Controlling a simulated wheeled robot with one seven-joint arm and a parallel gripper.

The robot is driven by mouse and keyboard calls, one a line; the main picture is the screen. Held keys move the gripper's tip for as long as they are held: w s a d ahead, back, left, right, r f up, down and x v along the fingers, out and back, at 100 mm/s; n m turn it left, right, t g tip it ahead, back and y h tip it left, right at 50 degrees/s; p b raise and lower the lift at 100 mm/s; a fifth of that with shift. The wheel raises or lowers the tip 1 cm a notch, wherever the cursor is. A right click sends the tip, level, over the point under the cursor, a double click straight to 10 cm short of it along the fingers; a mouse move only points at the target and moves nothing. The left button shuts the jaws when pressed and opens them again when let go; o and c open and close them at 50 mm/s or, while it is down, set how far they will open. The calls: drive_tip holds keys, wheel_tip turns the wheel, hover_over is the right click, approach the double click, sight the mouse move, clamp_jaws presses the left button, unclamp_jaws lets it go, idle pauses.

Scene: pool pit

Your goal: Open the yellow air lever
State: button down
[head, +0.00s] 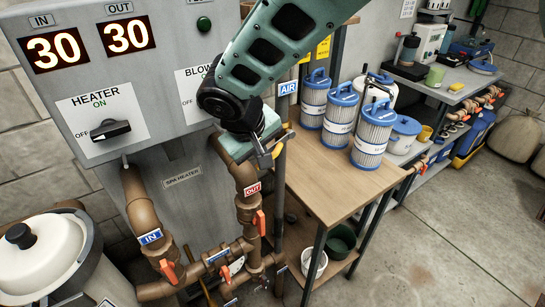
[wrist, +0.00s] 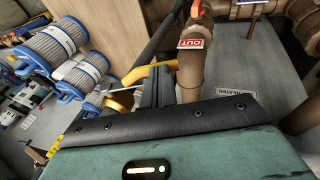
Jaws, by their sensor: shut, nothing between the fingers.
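The yellow air lever (wrist: 140,73) shows in the wrist view as a bent yellow handle beside the brown pipe with the red OUT tag. My gripper (wrist: 163,75) is shut and empty, its dark fingers right at the lever. I cannot tell whether they touch it. In the head view my gripper (head: 266,158) points down in front of the pipes, below the blue AIR sign (head: 287,88).
The grey heater panel (head: 100,75) stands on the left, with the OUT pipe (head: 247,185) and orange valve handles below. A wooden table (head: 310,190) with several blue-capped filters (head: 373,135) stands to the right.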

drive_tip(key=w+d+f+n+t+h+b, duration=0.1)
drive_tip(key=f+t+h+b, duration=0.3)
drive_tip(key=b, duration=0.4)
drive_tip(key=w+d+f+n+t+h+b, duration=0.1)
drive_tip(key=w+d+f+t+h+b, duration=0.1)
drive_tip(key=d+f+t+h+b, duration=0.2)
drive_tip(key=shift+w+d+f+t+h+b, duration=0.25)
drive_tip(key=shift+f+t+h+b, duration=0.4)
drive_tip(key=shift+h+b, duration=1.15)
drive_tip(key=shift+w+f+y+b, duration=0.1)
drive_tip(key=shift+y+b, duration=0.2)
